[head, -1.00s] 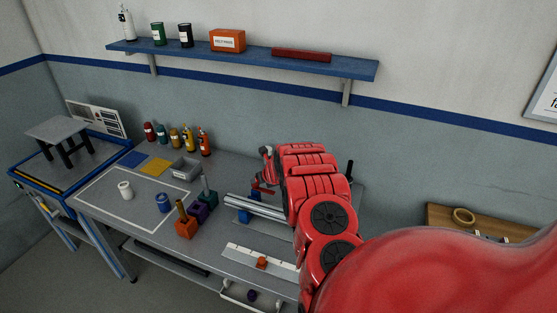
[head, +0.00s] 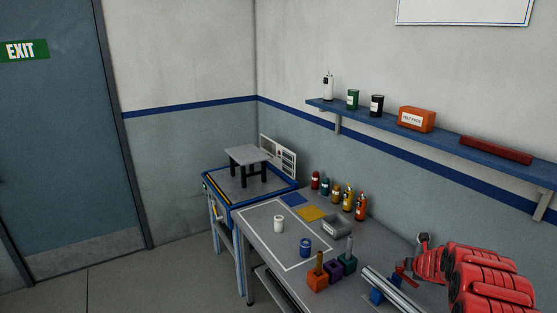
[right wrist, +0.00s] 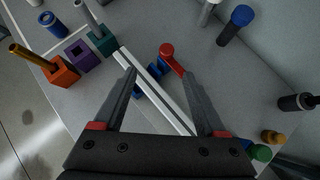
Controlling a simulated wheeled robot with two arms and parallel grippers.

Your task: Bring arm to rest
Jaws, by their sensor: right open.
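My right arm (head: 490,285) is red and reaches in from the right edge of the head view over the workbench. My right gripper (right wrist: 160,68) shows in the right wrist view with its two dark fingers wide apart. No object is held between them. Below and beyond the fingers lie a pale metal bar (right wrist: 145,80), blue blocks and a red-ended lever (right wrist: 172,60). Whether the fingers touch any of these cannot be told. My left gripper is in neither view.
The workbench (head: 258,231) carries orange, purple and teal socket blocks, a white spool (head: 279,224), a blue spool (head: 305,246), a grey bin (head: 337,226) and several bottles. A blue-framed stand (head: 222,205) holds a small stool (head: 249,155). A blue shelf (head: 370,122) hangs above.

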